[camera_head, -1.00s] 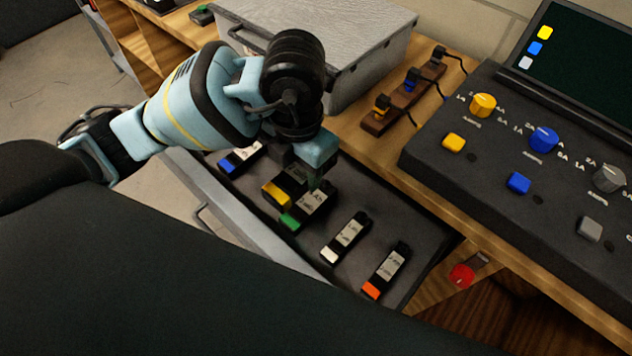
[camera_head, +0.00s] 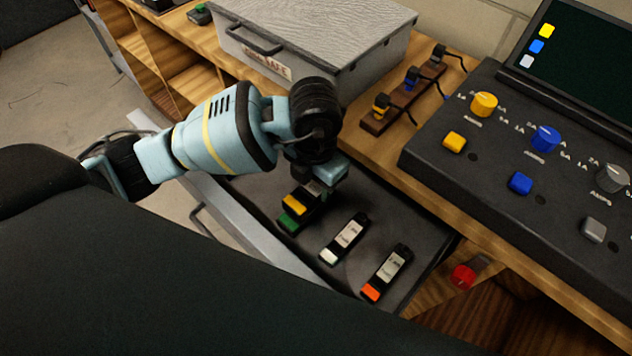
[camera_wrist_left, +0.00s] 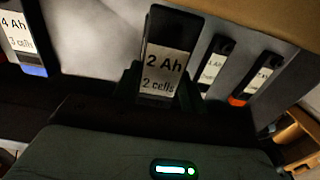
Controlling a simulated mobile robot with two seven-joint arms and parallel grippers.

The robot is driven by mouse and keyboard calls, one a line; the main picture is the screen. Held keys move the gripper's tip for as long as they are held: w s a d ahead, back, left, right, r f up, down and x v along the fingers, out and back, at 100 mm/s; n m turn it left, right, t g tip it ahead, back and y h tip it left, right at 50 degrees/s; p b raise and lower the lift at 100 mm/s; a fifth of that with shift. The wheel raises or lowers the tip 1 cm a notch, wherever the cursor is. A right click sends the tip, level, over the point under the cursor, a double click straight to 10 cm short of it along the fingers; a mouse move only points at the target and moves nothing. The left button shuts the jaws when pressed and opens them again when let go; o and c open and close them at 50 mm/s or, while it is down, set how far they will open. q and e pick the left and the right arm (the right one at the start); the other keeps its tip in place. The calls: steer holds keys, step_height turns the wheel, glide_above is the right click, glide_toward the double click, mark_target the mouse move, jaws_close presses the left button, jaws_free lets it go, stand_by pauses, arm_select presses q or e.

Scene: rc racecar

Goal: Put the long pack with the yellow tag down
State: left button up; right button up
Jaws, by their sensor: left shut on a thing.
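My left gripper (camera_head: 318,182) is shut on the long pack with the yellow tag (camera_head: 294,205). In the head view this pack overlaps the green-tagged pack (camera_head: 289,222), which shows just beyond its yellow end; whether the two touch I cannot tell. The wrist partly hides the held pack. In the left wrist view a dark pack labelled "2 Ah 2 cells" (camera_wrist_left: 165,62) stands between the fingers (camera_wrist_left: 160,85); its tag is hidden there. My right gripper is out of view.
In the open drawer (camera_head: 425,240) lie a white-tagged pack (camera_head: 345,238) and an orange-tagged pack (camera_head: 387,271). A blue-tagged pack (camera_wrist_left: 22,40) shows in the left wrist view. A grey metal box (camera_head: 310,40), a charging strip (camera_head: 400,105) and a console (camera_head: 500,180) stand on the bench.

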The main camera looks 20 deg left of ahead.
mark_target(316, 184)
arm_select(q)
steer(key=shift+w+f, duration=0.1)
steer(key=shift+f, duration=0.45)
steer(key=shift+f, duration=0.65)
steer(key=o, duration=1.3)
steer(key=shift+o, duration=0.2)
steer(key=shift+r, duration=0.1)
step_height(316, 184, up, 13)
steer(key=p, duration=0.1)
